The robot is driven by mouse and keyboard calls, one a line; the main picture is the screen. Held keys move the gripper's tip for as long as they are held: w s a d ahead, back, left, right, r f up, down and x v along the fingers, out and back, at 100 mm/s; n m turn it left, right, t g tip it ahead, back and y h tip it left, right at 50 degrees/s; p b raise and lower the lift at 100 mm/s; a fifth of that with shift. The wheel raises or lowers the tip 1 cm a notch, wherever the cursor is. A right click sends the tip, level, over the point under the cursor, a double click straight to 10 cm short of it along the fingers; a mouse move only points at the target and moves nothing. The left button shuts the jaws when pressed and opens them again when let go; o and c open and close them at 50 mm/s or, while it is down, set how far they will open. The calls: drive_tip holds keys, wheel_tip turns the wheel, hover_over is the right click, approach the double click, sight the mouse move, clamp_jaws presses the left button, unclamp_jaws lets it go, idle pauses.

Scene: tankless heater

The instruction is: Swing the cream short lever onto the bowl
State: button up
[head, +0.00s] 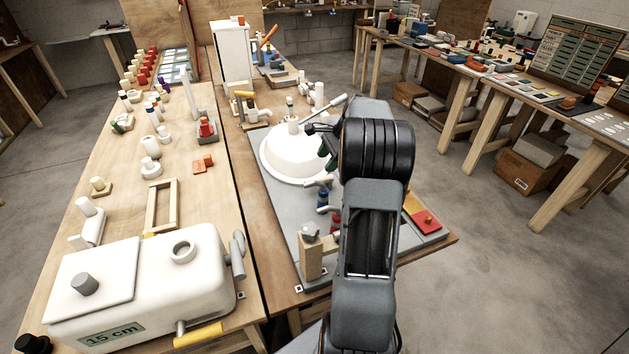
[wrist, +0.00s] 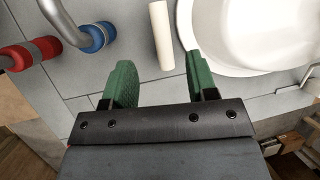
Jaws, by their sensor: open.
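The cream short lever (wrist: 161,35) is a plain rod in the wrist view, beside the bowl's rim and apart from it. In the head view a short pale lever (head: 318,182) shows just below the bowl, partly behind my arm. The white round bowl (head: 282,160) sits on the grey tiled panel; part of it shows in the wrist view (wrist: 215,45). My gripper (wrist: 158,78) is open, with its green fingers spread and nothing between them. The lever's near end lies just ahead of the gap. In the head view my arm hides most of the gripper.
A grey pipe with a blue collar (wrist: 92,38) and a red collar (wrist: 42,48) stands left of the lever. A wooden block (head: 312,258) stands at the panel's near corner. A large white tank (head: 150,285) fills the near left bench. Bare grey panel lies around the lever.

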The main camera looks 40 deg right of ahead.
sight(314, 180)
drive_tip(key=x, duration=0.9)
drive_tip(key=shift+w+a+f, duration=0.1)
drive_tip(key=shift+a+f, duration=0.05)
drive_tip(key=shift+f, duration=0.2)
drive_tip(key=shift+c, duration=0.5)
clamp_jaws()
